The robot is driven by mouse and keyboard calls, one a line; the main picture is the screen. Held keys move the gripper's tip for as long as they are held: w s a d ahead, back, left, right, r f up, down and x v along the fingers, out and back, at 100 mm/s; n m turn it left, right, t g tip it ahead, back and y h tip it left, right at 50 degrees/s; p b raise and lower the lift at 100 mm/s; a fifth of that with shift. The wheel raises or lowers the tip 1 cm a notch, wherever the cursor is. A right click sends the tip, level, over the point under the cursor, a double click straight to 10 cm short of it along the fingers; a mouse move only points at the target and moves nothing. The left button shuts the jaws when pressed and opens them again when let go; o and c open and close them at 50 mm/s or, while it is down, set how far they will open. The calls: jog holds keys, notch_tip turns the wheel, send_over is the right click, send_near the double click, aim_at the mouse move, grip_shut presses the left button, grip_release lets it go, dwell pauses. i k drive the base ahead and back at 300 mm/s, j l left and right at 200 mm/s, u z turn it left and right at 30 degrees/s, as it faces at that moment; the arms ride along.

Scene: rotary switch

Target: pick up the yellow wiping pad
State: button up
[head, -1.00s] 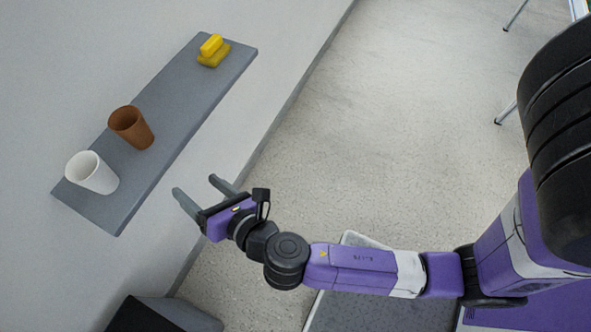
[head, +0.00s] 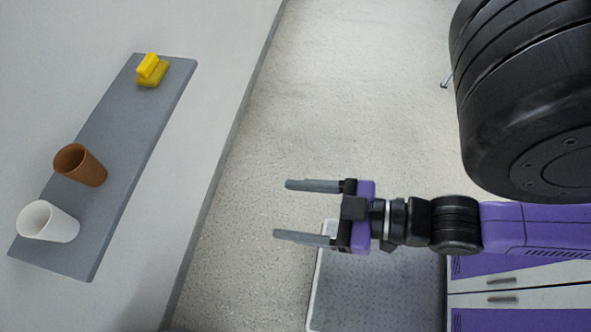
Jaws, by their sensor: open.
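The yellow wiping pad (head: 153,73) lies at the far end of a grey shelf (head: 125,135) in the head view, with a raised yellow grip on top. My gripper (head: 282,211) is open and empty, its two grey fingers pointing left. It is to the right of the shelf, over the floor, and well apart from the pad. Nothing hides the pad.
A brown cup (head: 82,166) and a white cup (head: 48,222) stand on the near part of the shelf. The floor (head: 340,90) beyond my gripper is clear.

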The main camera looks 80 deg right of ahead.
aim_at(150, 70)
jog(key=u, duration=1.6)
jog(key=z, duration=2.2)
jog(key=j+z, duration=0.2)
jog(key=j, duration=0.2)
jog(key=k+j+z, duration=0.2)
jog(key=j, duration=0.15)
jog(key=k+j+z, duration=0.2)
jog(key=j, duration=0.15)
jog(key=i, duration=0.1)
